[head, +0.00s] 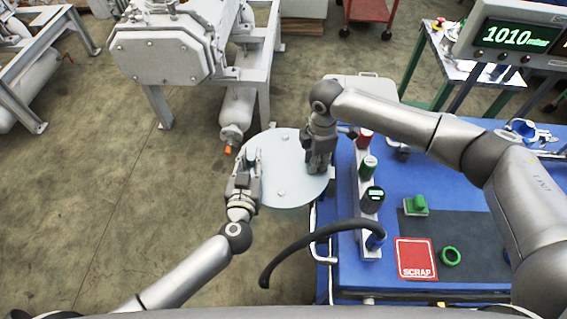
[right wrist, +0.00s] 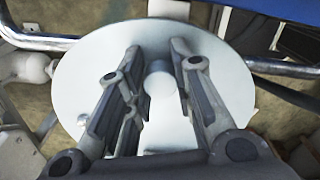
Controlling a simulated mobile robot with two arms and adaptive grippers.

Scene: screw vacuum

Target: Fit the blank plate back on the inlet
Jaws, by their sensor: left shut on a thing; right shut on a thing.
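The blank plate (head: 280,185) is a round, pale disc in the middle of the head view. It also fills much of the right wrist view (right wrist: 215,85). My left gripper (head: 250,157) is shut on the plate's left edge. My right gripper (head: 318,168) is shut on the plate near its right side; in the right wrist view its fingers (right wrist: 155,90) lie over the disc's face, either side of a pale round knob. I cannot make out the inlet.
A gauge reads 1010 (head: 515,37).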

